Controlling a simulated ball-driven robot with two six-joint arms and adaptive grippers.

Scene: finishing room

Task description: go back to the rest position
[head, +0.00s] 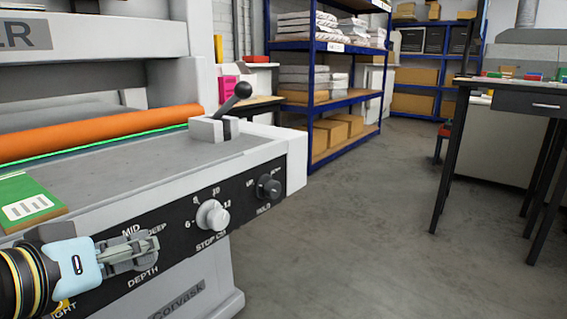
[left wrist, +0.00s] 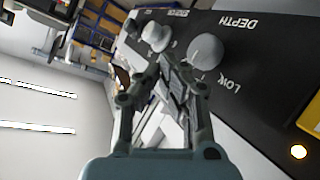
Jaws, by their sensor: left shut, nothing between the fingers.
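My left gripper (head: 150,250) is at the lower left of the head view, in front of the machine's black control panel (head: 240,207), by the words MID, DEEP and DEPTH. Its fingers are shut with nothing between them. In the left wrist view the gripper (left wrist: 165,75) points toward the panel's knobs. I cannot tell whether the fingers touch the panel. My right gripper is in neither view.
The panel also has a white stop knob (head: 212,215) and a black hold knob (head: 269,187). A black-handled lever (head: 236,98), an orange roller (head: 100,132) and a green card (head: 28,203) are on the machine. A dark table (head: 515,98) stands right. The grey floor (head: 360,240) between is clear.

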